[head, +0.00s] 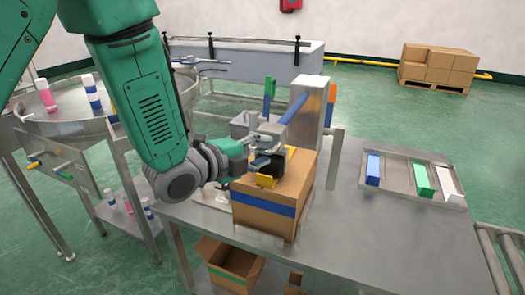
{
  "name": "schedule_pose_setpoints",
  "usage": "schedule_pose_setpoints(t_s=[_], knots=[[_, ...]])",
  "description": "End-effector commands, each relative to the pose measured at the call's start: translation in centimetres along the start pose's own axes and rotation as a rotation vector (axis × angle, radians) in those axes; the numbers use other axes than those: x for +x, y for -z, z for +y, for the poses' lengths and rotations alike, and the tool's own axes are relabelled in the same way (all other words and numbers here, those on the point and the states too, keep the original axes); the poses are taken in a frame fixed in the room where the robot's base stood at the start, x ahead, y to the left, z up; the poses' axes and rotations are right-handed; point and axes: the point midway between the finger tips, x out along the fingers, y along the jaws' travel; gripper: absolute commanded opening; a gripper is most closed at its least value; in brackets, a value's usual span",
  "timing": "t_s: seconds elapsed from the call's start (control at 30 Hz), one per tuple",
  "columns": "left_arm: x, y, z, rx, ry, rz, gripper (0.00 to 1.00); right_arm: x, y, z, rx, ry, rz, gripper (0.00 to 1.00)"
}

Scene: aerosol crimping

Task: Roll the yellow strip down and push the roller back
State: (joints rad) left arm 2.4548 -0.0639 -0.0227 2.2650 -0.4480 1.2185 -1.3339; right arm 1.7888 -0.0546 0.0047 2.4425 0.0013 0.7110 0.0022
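A brown cardboard box (265,216) with a blue band around its side stands on the metal table. A small yellow piece (265,181), perhaps the yellow strip, shows at the top near edge of the box. Another bit of yellow shows further back on the box top. My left gripper (268,160) is just above the box top, close to the yellow piece. Its fingers overlap grey and dark parts, so I cannot tell whether it is open or holding something. I cannot make out the roller clearly. My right gripper is not in view.
A metal post (312,105) and a slanted blue bar (294,108) stand behind the box. A tray (398,181) with blue, green and white blocks lies to the right. The table front right (370,245) is clear. A round table (60,121) with bottles is at left.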

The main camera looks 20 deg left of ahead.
Motion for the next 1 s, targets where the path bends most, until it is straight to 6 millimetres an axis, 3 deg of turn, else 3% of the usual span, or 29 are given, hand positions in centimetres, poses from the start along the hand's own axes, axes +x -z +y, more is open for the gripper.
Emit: schedule_pose_setpoints(t_s=[0.5, 1.0], knots=[[-6.8, -0.1, 0.2, -0.001, -0.003, -0.001, 0.32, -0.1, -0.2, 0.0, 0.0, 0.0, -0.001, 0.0], [-7.2, -0.1, 0.2, -0.001, -0.002, 0.0, 0.32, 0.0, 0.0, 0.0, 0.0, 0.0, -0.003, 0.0]])
